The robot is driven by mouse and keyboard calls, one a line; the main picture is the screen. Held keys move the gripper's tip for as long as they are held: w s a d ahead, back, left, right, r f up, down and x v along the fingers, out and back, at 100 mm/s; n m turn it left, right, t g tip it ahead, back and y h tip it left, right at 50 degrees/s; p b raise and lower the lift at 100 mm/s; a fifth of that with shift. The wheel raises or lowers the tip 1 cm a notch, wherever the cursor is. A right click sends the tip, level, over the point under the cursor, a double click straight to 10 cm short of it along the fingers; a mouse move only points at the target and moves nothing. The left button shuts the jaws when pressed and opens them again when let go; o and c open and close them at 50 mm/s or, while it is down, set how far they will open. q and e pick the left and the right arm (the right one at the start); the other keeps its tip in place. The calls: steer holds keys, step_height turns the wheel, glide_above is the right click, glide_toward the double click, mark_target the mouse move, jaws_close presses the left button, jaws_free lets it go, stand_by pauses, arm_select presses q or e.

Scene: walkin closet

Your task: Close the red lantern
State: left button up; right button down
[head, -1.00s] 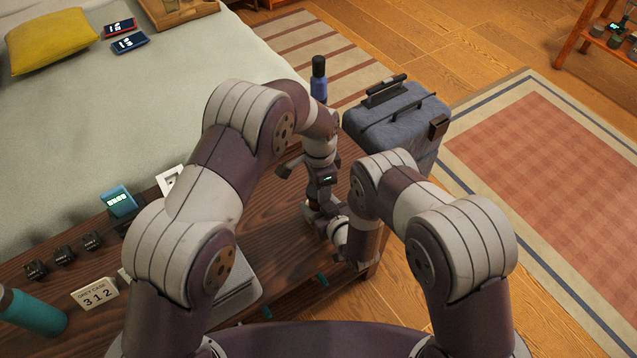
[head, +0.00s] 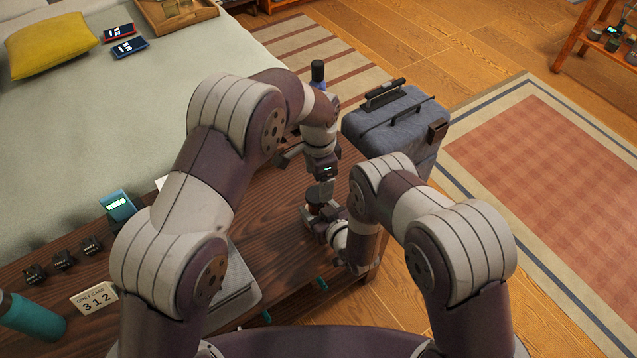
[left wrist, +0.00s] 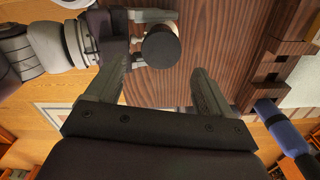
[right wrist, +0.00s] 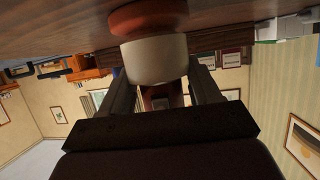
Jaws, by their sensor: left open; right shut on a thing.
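The small lantern (head: 314,208) stands upright near the right end of the dark wooden bench, mostly hidden by my grippers. Its dark round top (left wrist: 161,46) shows in the left wrist view. The right wrist view shows its red base (right wrist: 147,16) and pale body (right wrist: 155,60). My right gripper (head: 326,222) is shut on the lantern's body from the side, low over the bench. My left gripper (head: 326,186) is open and empty, pointing down just above the lantern's top, apart from it in the left wrist view. I cannot tell how the top sits on the body.
The bench (head: 275,235) is clear around the lantern. A blue bottle (head: 318,75) and a blue-grey suitcase (head: 398,125) stand behind it. To the left are a teal-framed display (head: 118,205), a number card (head: 94,298), several small black devices and a teal bottle (head: 30,316).

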arm_select(q)
steer(key=shift+w+r, duration=0.1)
steer(key=shift+w, duration=0.05)
steer(key=shift+c, duration=0.2)
steer(key=shift+w+r+n, duration=0.1)
steer(key=shift+r+n, duration=0.3)
steer(key=shift+r, duration=0.1)
steer(key=n, duration=0.3)
steer(key=r+n, duration=0.1)
steer(key=n, duration=0.2)
steer(key=shift+a+r, duration=0.1)
steer(key=n, duration=0.4)
steer(key=shift+r, duration=0.2)
steer(key=n, duration=0.6)
steer(key=shift+s+a+r, duration=0.1)
steer(key=shift+s+r, duration=0.05)
steer(key=shift+s, duration=0.1)
steer(key=n, duration=0.3)
steer(key=shift+n, duration=0.4)
